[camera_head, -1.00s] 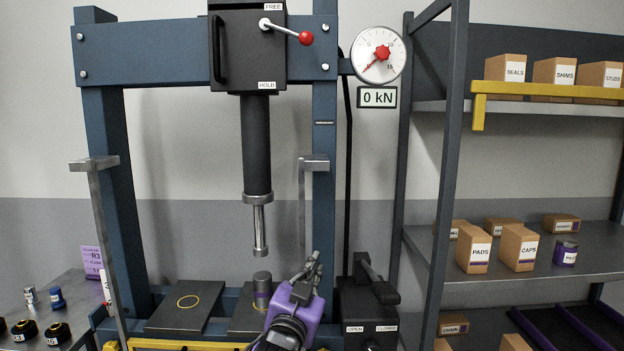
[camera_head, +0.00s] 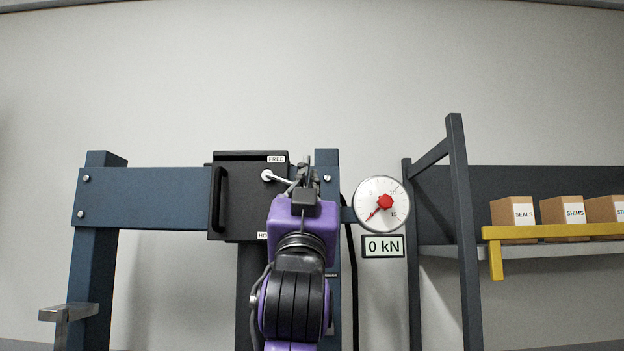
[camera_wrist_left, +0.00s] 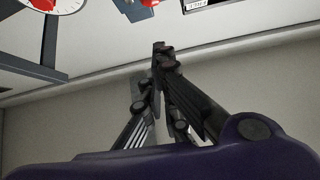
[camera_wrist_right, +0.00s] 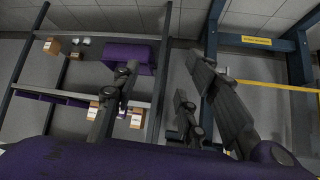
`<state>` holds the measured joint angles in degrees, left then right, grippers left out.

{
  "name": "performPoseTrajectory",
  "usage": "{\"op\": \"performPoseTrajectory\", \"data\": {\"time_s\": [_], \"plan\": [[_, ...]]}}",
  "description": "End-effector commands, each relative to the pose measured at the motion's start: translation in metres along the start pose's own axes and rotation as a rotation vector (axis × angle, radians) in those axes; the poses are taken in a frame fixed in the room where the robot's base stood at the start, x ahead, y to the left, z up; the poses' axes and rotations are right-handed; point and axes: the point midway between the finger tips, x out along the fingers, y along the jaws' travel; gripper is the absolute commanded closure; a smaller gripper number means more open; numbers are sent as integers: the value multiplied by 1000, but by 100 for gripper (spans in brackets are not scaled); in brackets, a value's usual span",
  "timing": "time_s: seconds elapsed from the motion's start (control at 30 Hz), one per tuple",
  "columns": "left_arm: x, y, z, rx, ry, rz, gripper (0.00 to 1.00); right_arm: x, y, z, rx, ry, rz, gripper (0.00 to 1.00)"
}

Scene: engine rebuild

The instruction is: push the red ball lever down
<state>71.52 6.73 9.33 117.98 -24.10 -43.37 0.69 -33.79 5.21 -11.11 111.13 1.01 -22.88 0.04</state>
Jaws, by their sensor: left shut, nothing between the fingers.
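The lever (camera_head: 278,178) is a silver rod on the front of the black box (camera_head: 238,200) of the press. It points right from its pivot, just below the FREE label. Its red ball is hidden behind my left gripper in the head view. My left gripper (camera_head: 306,165) is shut and empty, pointing up in front of the lever's end. In the left wrist view the shut fingertips (camera_wrist_left: 160,46) are below a red piece at the top edge, probably the ball (camera_wrist_left: 150,3); contact cannot be told. My right gripper (camera_wrist_right: 163,66) is open and empty, away from the press box.
A round gauge (camera_head: 382,204) with a red hub and a 0 kN display (camera_head: 383,246) are right of the lever. A shelf unit (camera_head: 462,230) with boxes stands farther right. The wall space above the press is clear.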

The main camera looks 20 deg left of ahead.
Motion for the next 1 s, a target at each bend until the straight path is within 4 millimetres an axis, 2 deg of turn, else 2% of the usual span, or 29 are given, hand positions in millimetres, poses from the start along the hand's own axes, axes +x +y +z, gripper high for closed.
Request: {"op": "performPoseTrajectory", "data": {"time_s": [0.13, 0.3, 0.43, 0.57, 0.7, 0.9, 1.0], "plan": [[0, 0, 0, 0, 0, -1, 100, -1, 0, 4, 2, -6, 1, 60], [1, 0, 0, 0, 0, 0, 100, -7, 2, 19, 6, -32, 6, 60], [10, 0, -2, 2, 2, 0, 100, -8, 3, 19, 5, -33, 7, 60], [31, -1, -4, 1, 4, -1, 100, -7, 2, 9, 5, -17, 6, 60], [62, -1, -6, 2, 5, -2, 100, -7, 2, -2, 2, 0, 3, 60], [103, -1, -5, 1, 3, -2, 100, -7, -2, -8, 0, 6, -5, 60], [95, 0, 18, 1, -3, 0, 100, -6, -4, -4, 0, -2, -9, 60]]}}
